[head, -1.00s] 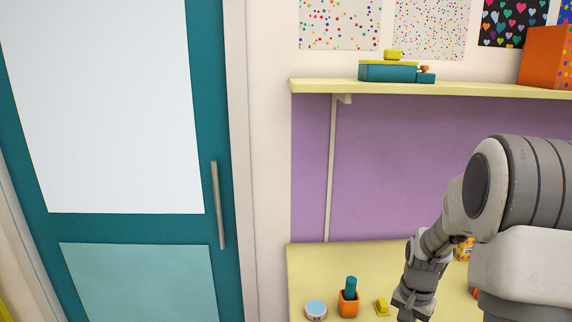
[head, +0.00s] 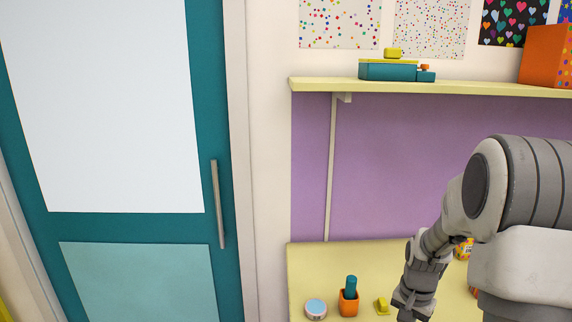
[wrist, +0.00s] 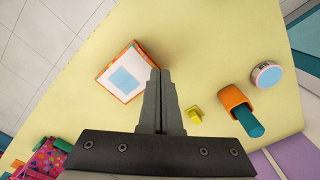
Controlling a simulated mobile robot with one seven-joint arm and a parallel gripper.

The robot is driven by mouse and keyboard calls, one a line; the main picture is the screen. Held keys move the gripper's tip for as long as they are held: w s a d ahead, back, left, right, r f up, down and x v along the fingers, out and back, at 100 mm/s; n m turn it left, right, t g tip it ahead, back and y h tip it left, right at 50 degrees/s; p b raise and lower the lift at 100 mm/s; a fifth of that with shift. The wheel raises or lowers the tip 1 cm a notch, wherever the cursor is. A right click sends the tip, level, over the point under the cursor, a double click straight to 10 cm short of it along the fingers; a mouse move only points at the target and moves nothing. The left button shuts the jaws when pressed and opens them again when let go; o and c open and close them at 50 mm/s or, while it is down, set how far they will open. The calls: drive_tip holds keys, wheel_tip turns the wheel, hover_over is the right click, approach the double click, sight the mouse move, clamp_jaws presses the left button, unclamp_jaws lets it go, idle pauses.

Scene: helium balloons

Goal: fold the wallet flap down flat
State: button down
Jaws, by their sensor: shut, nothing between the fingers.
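A flat white piece with an orange border and a light blue rectangle (wrist: 125,74), which looks like the wallet, lies on the yellow table (wrist: 225,55) in the wrist view. An orange strip runs along its right edge, beside my fingertips. I cannot tell how far any flap is raised. My gripper (wrist: 160,73) is shut and empty, its tips at the right edge of this piece; whether they touch it is unclear. In the head view, my gripper (head: 411,312) is low over the table, and the wallet is not visible there.
Right of my fingers in the wrist view are a small yellow block (wrist: 195,115), an orange holder (wrist: 233,98) with a teal cylinder (wrist: 249,122), and a round tin (wrist: 267,74). A patterned pink item (wrist: 45,160) is lower left.

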drive_tip(key=shift+r+p, duration=1.75)
drive_tip(key=shift+r, duration=0.75)
drive_tip(key=shift+r, duration=0.15)
drive_tip(key=s+a+r+n+t, duration=0.2)
drive_tip(key=s+a+r+n, duration=0.2)
drive_tip(key=s+r, duration=0.5)
drive_tip(key=s+a+r+n+t+b, duration=0.1)
drive_tip(key=s+a+r+n+t, duration=0.2)
drive_tip(key=s+a+r, duration=0.5)
wheel_tip(320, 180, up, 2)
drive_tip(key=shift+s+a+r+n+t, duration=0.1)
drive_tip(key=shift+s+a+n+t, duration=0.15)
drive_tip(key=shift+s+n, duration=0.6)
